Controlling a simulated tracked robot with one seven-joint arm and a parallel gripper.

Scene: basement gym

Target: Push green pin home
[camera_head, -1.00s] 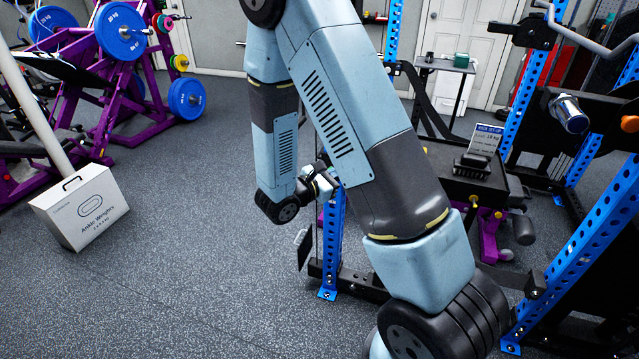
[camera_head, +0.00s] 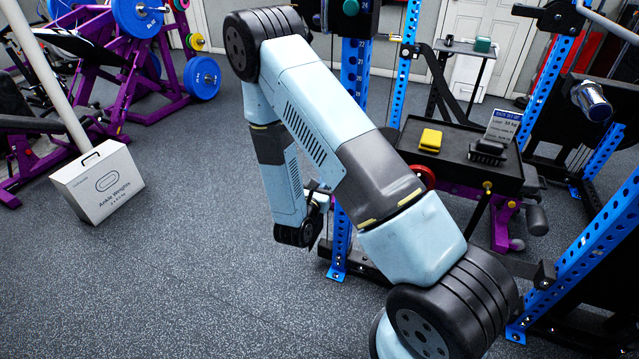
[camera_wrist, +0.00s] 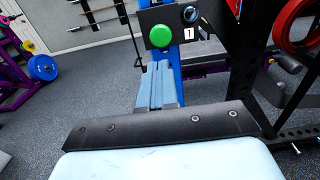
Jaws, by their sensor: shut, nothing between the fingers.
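The green pin (camera_wrist: 160,36) shows as a round green knob on a black block (camera_wrist: 185,14) in the wrist view. The block sits on a blue upright (camera_wrist: 172,70), beside a small "1" label. A gap shows between fingertips and knob; the depth is unclear. The pin's shaft is hidden behind the knob.
A black tray (camera_head: 450,172) holds a yellow block (camera_head: 430,140), a black item (camera_head: 487,150) and a sign (camera_head: 503,125). Blue rack uprights (camera_head: 590,255) stand at right. An ankle weights box (camera_head: 98,182) sits at left on open floor.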

